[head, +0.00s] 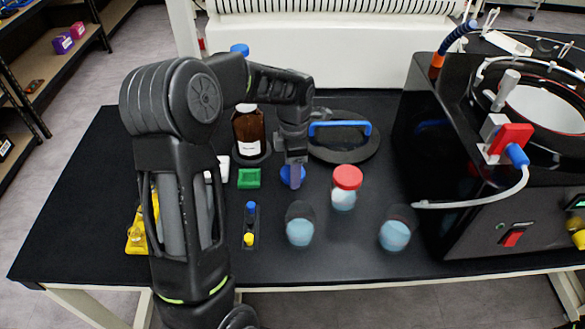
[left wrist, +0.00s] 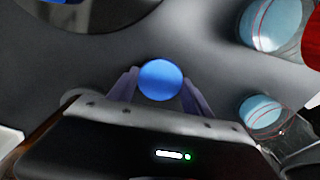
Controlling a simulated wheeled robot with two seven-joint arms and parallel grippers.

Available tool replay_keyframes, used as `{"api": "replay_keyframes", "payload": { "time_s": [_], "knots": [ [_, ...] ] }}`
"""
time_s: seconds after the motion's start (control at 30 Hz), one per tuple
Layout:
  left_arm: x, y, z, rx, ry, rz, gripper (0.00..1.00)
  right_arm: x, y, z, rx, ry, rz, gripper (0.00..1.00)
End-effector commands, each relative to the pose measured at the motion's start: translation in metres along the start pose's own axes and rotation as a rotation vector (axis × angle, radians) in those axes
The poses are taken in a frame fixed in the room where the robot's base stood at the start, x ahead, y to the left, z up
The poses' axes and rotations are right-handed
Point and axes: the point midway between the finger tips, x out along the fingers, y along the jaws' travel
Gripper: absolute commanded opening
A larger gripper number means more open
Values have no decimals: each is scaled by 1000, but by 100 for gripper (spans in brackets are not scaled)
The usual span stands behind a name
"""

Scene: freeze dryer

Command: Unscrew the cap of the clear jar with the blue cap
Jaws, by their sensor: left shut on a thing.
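A round blue cap (head: 287,178) shows at the fingertips of my left gripper (head: 294,172), near the middle of the table. In the left wrist view the cap (left wrist: 160,80) is seen from its top, between the two fingers. My left gripper is shut on it, pointing down. No clear jar body can be made out under the cap, and I cannot tell whether the cap sits on a jar. My right gripper is not in view.
A red-capped jar (head: 346,182) and two jars with blue contents (head: 300,232) (head: 395,235) stand nearby. Behind are a brown bottle (head: 249,135) and a dark round lid with a blue handle (head: 340,128). The black machine (head: 465,190) fills the right.

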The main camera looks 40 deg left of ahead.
Motion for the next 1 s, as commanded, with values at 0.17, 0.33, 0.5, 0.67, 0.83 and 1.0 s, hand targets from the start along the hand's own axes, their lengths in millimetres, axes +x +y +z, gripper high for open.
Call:
{"api": "replay_keyframes", "payload": {
  "time_s": [0.17,0.33,0.5,0.67,0.83,1.0],
  "knots": [
    [1,0,0,0,0,-1,9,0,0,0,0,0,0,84],
    [1,-1,0,0,1,-2,63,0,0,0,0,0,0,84],
    [2,-1,0,0,1,-4,77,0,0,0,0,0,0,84],
    [2,-2,0,1,2,-6,83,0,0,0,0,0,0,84],
    [3,-3,0,1,3,-8,81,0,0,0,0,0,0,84],
    [3,-3,0,1,3,-9,95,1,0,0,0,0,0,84]
  ]
}}
